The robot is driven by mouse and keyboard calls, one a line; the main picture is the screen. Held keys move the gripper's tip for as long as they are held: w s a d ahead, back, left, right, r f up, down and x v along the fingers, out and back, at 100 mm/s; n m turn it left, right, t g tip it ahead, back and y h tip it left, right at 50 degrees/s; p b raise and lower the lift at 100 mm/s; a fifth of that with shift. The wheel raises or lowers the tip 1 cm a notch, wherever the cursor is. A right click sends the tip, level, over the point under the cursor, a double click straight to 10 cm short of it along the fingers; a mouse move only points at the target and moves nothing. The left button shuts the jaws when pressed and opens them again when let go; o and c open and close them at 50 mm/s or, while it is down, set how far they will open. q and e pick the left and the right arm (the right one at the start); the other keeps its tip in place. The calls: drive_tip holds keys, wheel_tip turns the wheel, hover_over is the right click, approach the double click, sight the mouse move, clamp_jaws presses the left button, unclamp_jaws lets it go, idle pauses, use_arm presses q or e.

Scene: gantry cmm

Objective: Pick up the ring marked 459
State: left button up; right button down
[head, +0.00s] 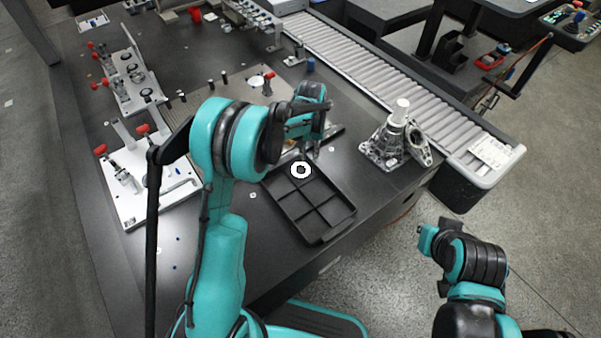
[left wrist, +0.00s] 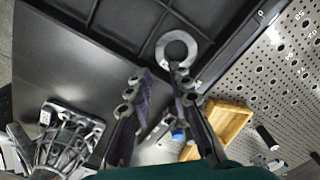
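My left gripper (head: 308,152) points down beside the ring. In the left wrist view its two fingers (left wrist: 158,72) stand apart with a gap between the tips, and the ring is not between them. My right arm is at the lower right, off the table; its fingers cannot be made out.
A metal casting (head: 397,140) stands right of the tray, by the roller conveyor (head: 370,75). White fixtures with red knobs (head: 150,185) stand at the left. A perforated plate (left wrist: 275,75) and a yellow bin (left wrist: 228,122) lie near the left gripper.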

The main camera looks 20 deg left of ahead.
sight(308, 171)
use_arm(q)
wheel_tip(308, 171, down, 3)
drive_tip(key=shift+f+b, duration=0.1)
drive_tip(key=shift+b, duration=0.45)
wheel_tip(308, 171, down, 5)
drive_tip(key=b, duration=0.3)
clamp_jaws()
